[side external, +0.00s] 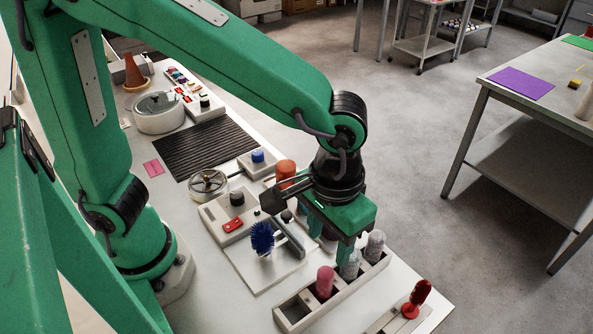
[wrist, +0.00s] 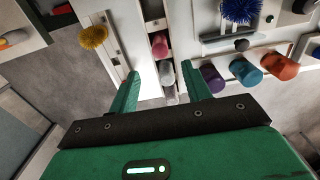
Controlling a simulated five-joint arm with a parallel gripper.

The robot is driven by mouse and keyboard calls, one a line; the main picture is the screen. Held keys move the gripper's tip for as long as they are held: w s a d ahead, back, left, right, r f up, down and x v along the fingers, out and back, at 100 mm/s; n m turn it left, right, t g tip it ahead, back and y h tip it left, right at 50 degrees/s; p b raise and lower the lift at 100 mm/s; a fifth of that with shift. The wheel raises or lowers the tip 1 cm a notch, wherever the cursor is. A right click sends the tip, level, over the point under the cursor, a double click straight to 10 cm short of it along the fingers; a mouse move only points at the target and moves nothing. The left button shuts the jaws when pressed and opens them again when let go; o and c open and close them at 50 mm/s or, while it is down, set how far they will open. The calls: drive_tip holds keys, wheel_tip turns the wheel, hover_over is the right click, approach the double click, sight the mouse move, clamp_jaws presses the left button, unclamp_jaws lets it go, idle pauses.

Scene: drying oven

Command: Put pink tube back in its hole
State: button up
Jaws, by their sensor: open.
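The pink tube (side external: 325,282) stands in a long pale rack (side external: 309,309) at the front of the bench, in the compartment beside the empty near-end one. It also shows in the wrist view (wrist: 160,46), ahead of my fingers. My gripper (side external: 332,250) is over the rack, behind the pink tube, with its fingers pointing down. In the wrist view its two fingers (wrist: 161,72) are apart, with a grey tube (wrist: 167,84) showing between them. I cannot tell whether they touch that tube. Another grey tube (side external: 375,245) stands farther along the rack.
A blue spiky brush (side external: 262,237) stands left of the rack. Purple (wrist: 213,80) and orange (wrist: 279,67) tubes stand beside the rack.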

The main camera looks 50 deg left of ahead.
idle(0.3)
drive_tip(key=s+a+r+t, duration=0.1)
drive_tip(key=a+r, duration=0.3)
drive_tip(key=a, duration=0.8)
drive_tip(key=s+a+r+t, duration=0.1)
drive_tip(key=a+r+t, duration=0.3)
drive_tip(key=a, duration=0.8)
drive_tip(key=shift+a+t, duration=0.25)
drive_tip(key=shift+t, duration=0.05)
drive_tip(key=shift+o, duration=0.3)
